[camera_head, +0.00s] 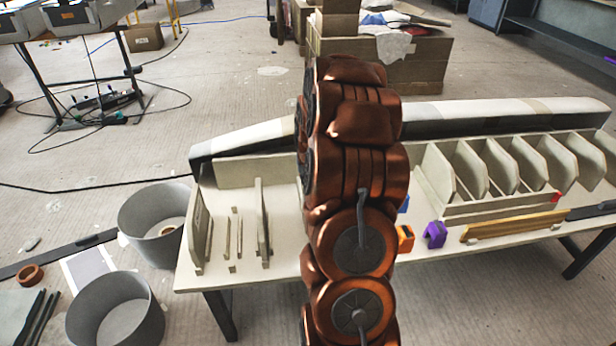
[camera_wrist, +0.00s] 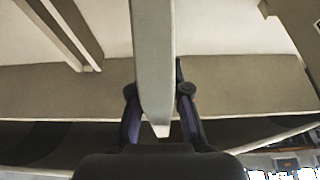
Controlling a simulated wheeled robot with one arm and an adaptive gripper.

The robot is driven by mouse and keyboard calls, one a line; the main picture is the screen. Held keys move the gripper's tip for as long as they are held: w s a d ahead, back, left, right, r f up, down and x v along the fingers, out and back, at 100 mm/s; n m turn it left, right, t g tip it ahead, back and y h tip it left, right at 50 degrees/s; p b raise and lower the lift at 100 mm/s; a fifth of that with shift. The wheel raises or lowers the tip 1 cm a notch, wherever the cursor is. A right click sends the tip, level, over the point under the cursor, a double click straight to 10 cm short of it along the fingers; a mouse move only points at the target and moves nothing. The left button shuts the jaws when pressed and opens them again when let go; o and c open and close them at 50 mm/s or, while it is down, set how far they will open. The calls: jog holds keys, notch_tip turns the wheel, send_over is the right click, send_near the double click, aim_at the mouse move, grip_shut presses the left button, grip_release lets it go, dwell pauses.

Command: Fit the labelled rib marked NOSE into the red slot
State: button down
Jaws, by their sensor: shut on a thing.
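My gripper (camera_wrist: 158,92) is shut on a pale, upright board (camera_wrist: 152,45), apparently a rib, seen edge-on in the wrist view with one finger on each side. No label shows on it, so I cannot tell whether it is marked NOSE. In the head view my arm hides the gripper and the held board. A small red piece (camera_head: 556,197) sits at the right front of the rib rack (camera_head: 490,208); I cannot tell whether it marks the red slot. Two thin parallel pale strips (camera_wrist: 62,30) show at upper left in the wrist view.
Upright boards (camera_head: 262,222) stand on the left of the pale table (camera_head: 270,276). Orange (camera_head: 404,239) and purple (camera_head: 434,235) blocks and a wooden strip (camera_head: 515,226) lie along the front. A long mould (camera_head: 440,118) runs along the back. Grey buckets (camera_head: 115,312) stand on the floor.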

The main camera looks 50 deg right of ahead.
jog(key=shift+f, duration=0.6)
jog(key=c, duration=1.1)
grip_release()
jog(key=shift+o, duration=0.2)
jog(key=shift+r, duration=0.1)
jog(key=v, duration=1.1)
jog(key=shift+s+a+r, duration=0.15)
jog(key=shift+a+r, duration=0.05)
jog(key=shift+r, duration=0.1)
